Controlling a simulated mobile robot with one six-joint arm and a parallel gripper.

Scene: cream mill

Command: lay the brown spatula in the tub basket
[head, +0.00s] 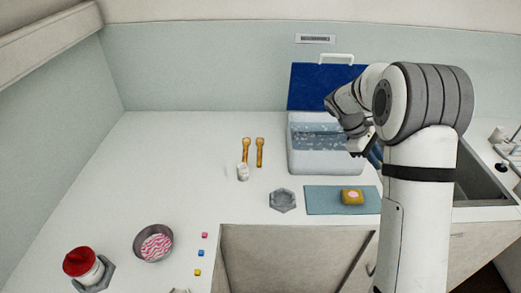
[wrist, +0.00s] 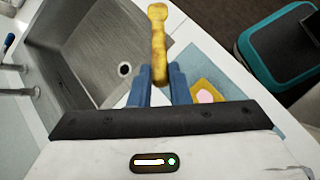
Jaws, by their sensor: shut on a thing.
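My gripper (wrist: 160,77) is shut on a golden-brown, knob-ended tool, which I take for the brown spatula (wrist: 158,38). In the wrist view, it sticks out beyond the blue fingers, over the counter beside the sink. In the head view my arm hides the spatula and most of the gripper. A pale tub (head: 297,163) with its blue lid (head: 325,86) raised stands at the back of the counter, left of my gripper. Bluish, speckled contents show inside; I cannot make out a separate basket.
Two similar golden tools (head: 246,150) (head: 260,152) lie left of the tub. A blue mat (head: 318,200) with a yellow block (head: 352,197) is in front of it. A grey hexagonal dish (head: 283,200) is nearby. A sink (wrist: 85,60) and a teal-rimmed bin (wrist: 262,75) show in the wrist view.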

